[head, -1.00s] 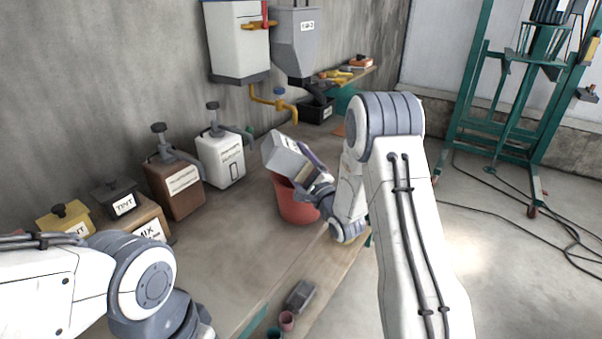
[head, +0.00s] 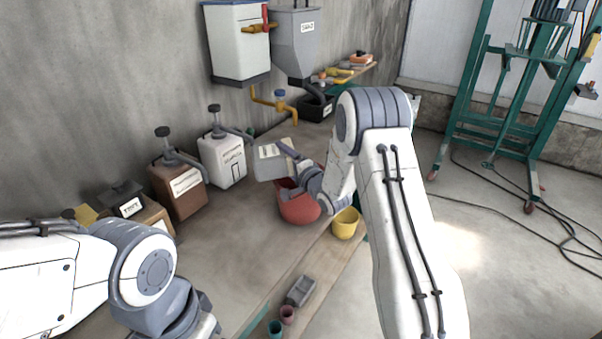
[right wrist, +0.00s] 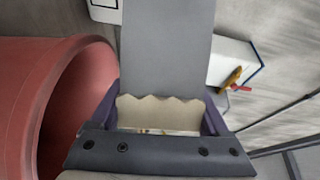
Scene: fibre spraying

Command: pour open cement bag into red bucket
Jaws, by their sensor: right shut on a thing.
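The cement bag is a grey block with a white label in the head view (head: 268,166). My right gripper (head: 290,162) is shut on it and holds it at the upper left of the red bucket (head: 301,210), close to its rim. The red bucket's round mouth (right wrist: 35,95) fills the left of that view. Its inside is mostly hidden in the head view. My left gripper is outside the picture.
A yellow bucket (head: 345,224) stands right of the red one. White (head: 224,160) and brown (head: 180,190) canisters line the wall at left. A yellow tap (head: 275,100) hangs above the bench. A grey tray (head: 300,291) and small cups lie near the front edge. Open bench lies left of the bucket.

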